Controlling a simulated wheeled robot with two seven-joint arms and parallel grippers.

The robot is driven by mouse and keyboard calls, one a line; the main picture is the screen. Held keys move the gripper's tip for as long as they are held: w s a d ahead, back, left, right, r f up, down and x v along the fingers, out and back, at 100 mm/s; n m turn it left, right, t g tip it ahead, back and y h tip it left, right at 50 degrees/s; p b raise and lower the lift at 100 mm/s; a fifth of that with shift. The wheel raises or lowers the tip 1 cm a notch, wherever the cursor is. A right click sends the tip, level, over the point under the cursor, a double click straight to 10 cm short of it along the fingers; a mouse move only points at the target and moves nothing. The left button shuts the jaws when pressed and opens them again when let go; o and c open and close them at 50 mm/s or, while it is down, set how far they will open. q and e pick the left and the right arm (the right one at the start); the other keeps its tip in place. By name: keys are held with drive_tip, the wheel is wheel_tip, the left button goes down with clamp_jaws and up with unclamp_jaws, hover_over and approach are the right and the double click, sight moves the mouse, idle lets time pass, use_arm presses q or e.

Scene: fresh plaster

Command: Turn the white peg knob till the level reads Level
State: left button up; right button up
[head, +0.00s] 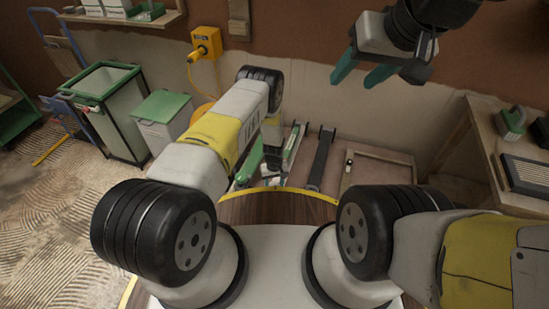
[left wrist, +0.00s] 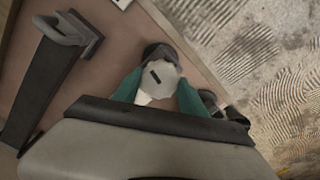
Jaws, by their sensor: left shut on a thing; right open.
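The white peg knob (left wrist: 160,78) shows in the left wrist view as a pale faceted piece with a short dark slot on its face. My left gripper (left wrist: 155,90) is shut on it, with one teal finger on each side. In the head view my left arm hides most of this spot, and the left fingertips cannot be made out. I cannot make out a level or its reading in either view. My right gripper (head: 367,76) is open and empty, raised at the upper right in front of the wall, well away from the knob.
A dark bar with a grey handle (left wrist: 60,35) lies beside the knob; it also shows in the head view (head: 321,158). A framed board (head: 375,172) lies right of it. A workbench (head: 480,130) stands right. Bins (head: 105,100) stand left, with open floor before them.

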use_arm(q)
drive_tip(key=m, duration=0.5)
drive_tip(key=shift+m, duration=0.3)
drive_tip(key=m, duration=0.5)
idle(0.4)
drive_tip(key=o, duration=1.4)
drive_tip(key=shift+c, duration=0.2)
drive_tip(key=shift+r, duration=0.1)
wheel_tip(320, 180, up, 8)
drive_tip(key=shift+f, duration=0.2)
